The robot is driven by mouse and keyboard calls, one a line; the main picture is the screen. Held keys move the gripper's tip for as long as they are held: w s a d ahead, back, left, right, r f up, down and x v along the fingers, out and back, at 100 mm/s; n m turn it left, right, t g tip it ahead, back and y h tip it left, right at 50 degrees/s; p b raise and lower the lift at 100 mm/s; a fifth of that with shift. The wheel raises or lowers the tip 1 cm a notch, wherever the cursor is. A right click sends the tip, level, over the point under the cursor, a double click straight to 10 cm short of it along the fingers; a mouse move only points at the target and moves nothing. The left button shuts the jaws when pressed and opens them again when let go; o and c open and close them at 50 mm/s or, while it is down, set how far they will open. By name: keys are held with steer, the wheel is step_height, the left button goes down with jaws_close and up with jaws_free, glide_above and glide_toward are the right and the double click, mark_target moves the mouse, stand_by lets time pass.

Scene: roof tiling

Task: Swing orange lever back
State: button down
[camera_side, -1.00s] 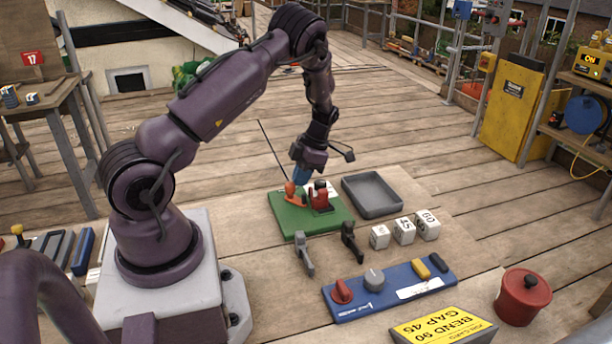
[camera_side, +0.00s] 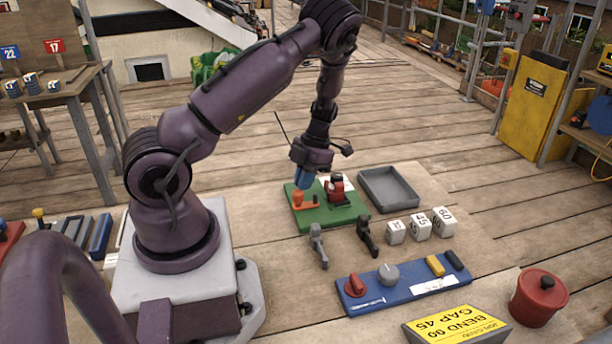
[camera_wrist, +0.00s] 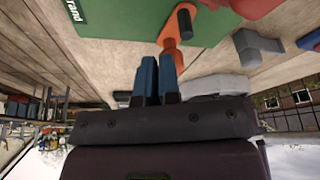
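The orange lever (camera_side: 306,204) sits on the left part of the green board (camera_side: 325,218). In the side view its knob end is at the left and its arm runs right, nearly flat. My gripper (camera_side: 303,186) points down just above the knob end. In the wrist view the blue fingers of my gripper (camera_wrist: 159,60) are close together with nothing visible between them. The orange lever (camera_wrist: 171,48) shows just past the fingertips, partly hidden by the right finger. I cannot tell whether they touch.
A red clamp-like part (camera_side: 337,189) stands on the board right of the lever. A grey tray (camera_side: 388,188) lies behind, to the right. Two small levers (camera_side: 318,246), white number blocks (camera_side: 420,227), a blue panel (camera_side: 400,289) and a red pot (camera_side: 538,297) are nearer the camera.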

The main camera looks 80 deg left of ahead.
mark_target(299, 195)
steer(key=shift+s+d+f, duration=0.1)
steer(key=shift+s+d, duration=0.6)
steer(key=shift+d, duration=0.95)
steer(key=a, duration=0.1)
steer(key=w+a, duration=0.1)
steer(key=a, duration=0.2)
steer(key=shift+w+a+r, duration=0.2)
steer(key=shift+w+a, duration=0.05)
steer(key=shift+w, duration=0.1)
steer(key=w+a+r, duration=0.1)
steer(key=a+r, duration=0.2)
steer(key=r, duration=0.6)
steer(key=shift+r, duration=0.3)
